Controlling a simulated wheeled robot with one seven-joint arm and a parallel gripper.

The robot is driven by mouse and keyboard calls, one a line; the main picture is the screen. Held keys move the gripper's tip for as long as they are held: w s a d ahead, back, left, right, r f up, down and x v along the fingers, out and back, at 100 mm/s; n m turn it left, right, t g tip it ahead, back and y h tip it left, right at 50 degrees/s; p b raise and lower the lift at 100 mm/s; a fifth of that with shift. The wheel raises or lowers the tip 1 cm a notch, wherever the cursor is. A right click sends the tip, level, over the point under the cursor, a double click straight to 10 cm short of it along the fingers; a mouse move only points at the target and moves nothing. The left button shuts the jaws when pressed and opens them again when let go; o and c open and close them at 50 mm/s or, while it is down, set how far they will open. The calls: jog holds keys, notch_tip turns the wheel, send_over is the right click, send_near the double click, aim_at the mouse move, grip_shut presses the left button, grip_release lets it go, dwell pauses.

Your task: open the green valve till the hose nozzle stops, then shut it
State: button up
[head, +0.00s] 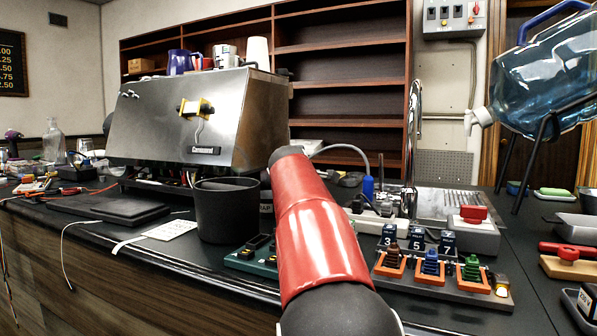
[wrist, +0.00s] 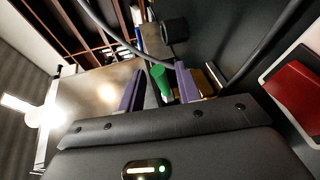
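The green valve handle (wrist: 160,80) shows in the wrist view, between the two purple fingers of my gripper (wrist: 159,69). The fingers stand apart, with a dark gap seen on the left side of the green part; I cannot tell whether either finger touches it. A brass-coloured part (wrist: 208,84) sits just right of the right finger. A grey hose (wrist: 255,55) curves past above the fingers; a hose (head: 350,150) also shows in the head view beyond my red arm. My gripper and the green valve are hidden behind that arm in the head view. I cannot make out the hose nozzle.
A steel espresso machine (head: 195,115) and a black bin (head: 227,210) stand left of my arm. A relay board (head: 440,285), a grey box with a red top (head: 473,214) and a steel tap (head: 413,130) are on the right. A large water bottle (head: 545,75) leans at the far right.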

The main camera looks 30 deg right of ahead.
jog(key=shift+x, duration=0.8)
grip_shut()
